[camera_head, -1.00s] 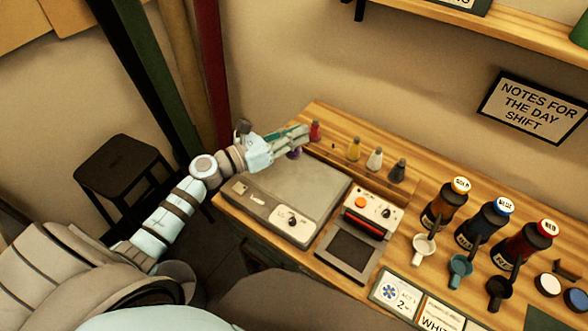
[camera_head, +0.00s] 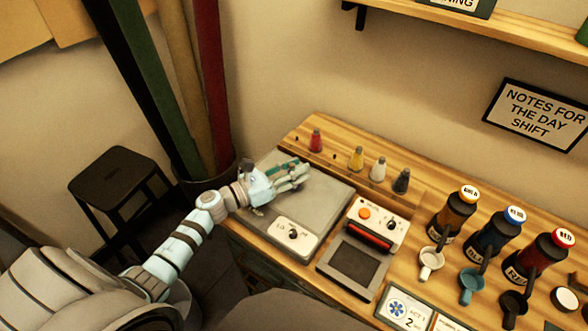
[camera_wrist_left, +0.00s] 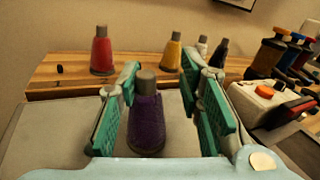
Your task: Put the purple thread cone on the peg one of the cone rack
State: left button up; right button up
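The purple thread cone (camera_wrist_left: 147,122) stands upright between the fingers of my left gripper (camera_wrist_left: 160,115) in the wrist view, over the grey plate. Gaps show between the cone and both finger pads, so the gripper looks open around it. The wooden cone rack (camera_head: 398,189) holds red (camera_head: 316,141), yellow (camera_head: 357,158), white (camera_head: 378,169) and black (camera_head: 401,181) cones. A small dark peg (camera_wrist_left: 60,69) is bare left of the red cone. My right gripper is out of view.
The grey flat machine (camera_head: 325,200) lies in front of the rack. A device with a red bar (camera_head: 369,236) is to its right. Several dark bottles (camera_head: 492,231) and small cups (camera_head: 430,262) stand further right. A black stool (camera_head: 117,180) is at left.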

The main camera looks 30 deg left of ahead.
pick_arm(q)
jog(key=shift+f, duration=0.1)
jog(key=v, duration=0.3)
jog(key=b+v, duration=0.1)
jog(key=v, duration=0.2)
jog(key=shift+s+a+f, duration=0.2)
jog(key=shift+s, duration=0.05)
jog(key=v, duration=0.5)
jog(key=shift+s+a+r, duration=0.15)
jog(key=shift+a+r, duration=0.05)
